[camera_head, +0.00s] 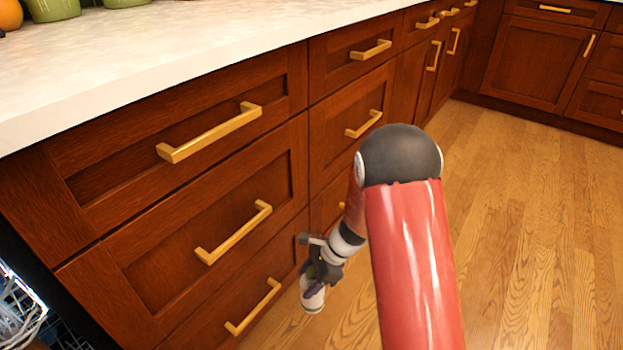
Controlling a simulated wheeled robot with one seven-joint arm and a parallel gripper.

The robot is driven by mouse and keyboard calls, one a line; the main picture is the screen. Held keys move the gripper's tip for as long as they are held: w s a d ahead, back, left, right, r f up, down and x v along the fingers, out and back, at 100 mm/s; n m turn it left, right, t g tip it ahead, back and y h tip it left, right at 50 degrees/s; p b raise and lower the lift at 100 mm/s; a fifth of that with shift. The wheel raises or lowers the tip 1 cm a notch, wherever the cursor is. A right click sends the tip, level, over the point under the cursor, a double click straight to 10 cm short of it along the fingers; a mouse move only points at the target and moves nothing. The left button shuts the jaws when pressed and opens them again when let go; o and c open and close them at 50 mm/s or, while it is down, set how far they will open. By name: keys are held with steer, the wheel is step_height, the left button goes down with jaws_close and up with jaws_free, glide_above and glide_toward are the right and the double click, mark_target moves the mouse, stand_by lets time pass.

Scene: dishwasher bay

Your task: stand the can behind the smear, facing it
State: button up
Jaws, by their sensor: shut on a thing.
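The can (312,298) is a small white cylinder low in the middle of the head view. My gripper (317,276) is shut on it near its top and hides the upper part. The can looks nearly upright, in front of the lower drawers. I cannot tell whether its bottom touches the floor. My red arm covers part of the floor to the right of it. No smear can be made out in this view.
Wooden drawers with brass handles (233,232) stand close on the left under a pale countertop (150,50). A dishwasher rack (22,305) shows at the lower left edge. The wooden floor (530,220) is clear on the right.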

steer(key=shift+r, duration=0.1)
step_height(320, 180, down, 20)
steer(key=b, duration=0.4)
steer(key=shift+f+b, duration=0.2)
steer(key=shift+b, duration=0.15)
steer(key=o, duration=1.5)
steer(key=shift+r, duration=0.15)
